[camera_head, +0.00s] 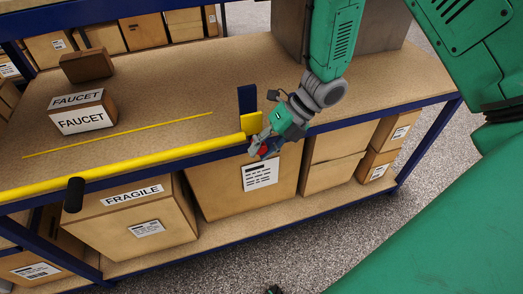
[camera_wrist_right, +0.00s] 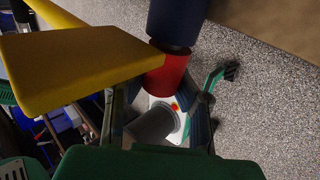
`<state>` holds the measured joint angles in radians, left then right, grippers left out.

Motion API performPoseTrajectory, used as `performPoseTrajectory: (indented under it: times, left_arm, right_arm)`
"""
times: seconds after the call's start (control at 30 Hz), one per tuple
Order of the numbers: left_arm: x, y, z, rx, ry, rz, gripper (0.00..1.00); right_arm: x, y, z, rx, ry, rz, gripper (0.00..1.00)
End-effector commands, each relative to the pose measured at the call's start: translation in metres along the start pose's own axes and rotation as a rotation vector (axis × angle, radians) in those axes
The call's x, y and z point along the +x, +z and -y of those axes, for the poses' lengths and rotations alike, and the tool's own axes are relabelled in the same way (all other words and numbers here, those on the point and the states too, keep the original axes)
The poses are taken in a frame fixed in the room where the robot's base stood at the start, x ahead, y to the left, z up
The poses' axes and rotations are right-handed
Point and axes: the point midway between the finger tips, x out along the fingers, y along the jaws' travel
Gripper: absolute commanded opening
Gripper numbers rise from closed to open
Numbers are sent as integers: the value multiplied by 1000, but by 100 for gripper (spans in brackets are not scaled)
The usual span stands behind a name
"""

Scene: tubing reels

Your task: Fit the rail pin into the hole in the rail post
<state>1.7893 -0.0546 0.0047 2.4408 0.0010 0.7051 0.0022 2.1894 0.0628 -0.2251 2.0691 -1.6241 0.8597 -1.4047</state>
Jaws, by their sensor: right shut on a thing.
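My right gripper (camera_head: 262,148) is at the front edge of the shelf, shut on the rail pin. In the wrist view the rail pin shows as a red cylinder (camera_wrist_right: 166,76) with a thicker dark blue part (camera_wrist_right: 178,22) above it. The red part also shows in the head view (camera_head: 266,151). The blue upright rail post (camera_head: 246,99) stands just behind the gripper, with a yellow block (camera_head: 251,124) at its base. This block appears large beside the pin in the wrist view (camera_wrist_right: 80,68). I cannot see the hole or whether the pin touches the post. My left gripper is not clearly visible.
A yellow rail (camera_head: 140,166) runs along the shelf's front edge, near a black knob (camera_head: 74,194). A thin yellow strip (camera_head: 120,134) and a FAUCET box (camera_head: 83,112) lie on the shelf. Boxes (camera_head: 250,175) fill the lower level. Open floor (camera_head: 345,240) lies in front.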

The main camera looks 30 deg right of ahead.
Motion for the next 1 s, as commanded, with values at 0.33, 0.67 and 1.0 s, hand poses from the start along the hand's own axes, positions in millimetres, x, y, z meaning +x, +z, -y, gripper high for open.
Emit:
performPoseTrajectory:
  times: [0.33, 0.67, 1.0]
  left_arm:
    - [-4, 0, 0, 0, 0, 0, 47]
    - [-4, 0, 0, 0, 0, 0, 47]
    - [-4, 2, 0, 0, 0, -2, 47]
  right_arm:
    - [0, 8, 0, -1, 0, 0, 0]
    - [0, 10, 0, -2, 0, 2, 42]
    - [-2, 9, -1, -2, 1, 2, 45]
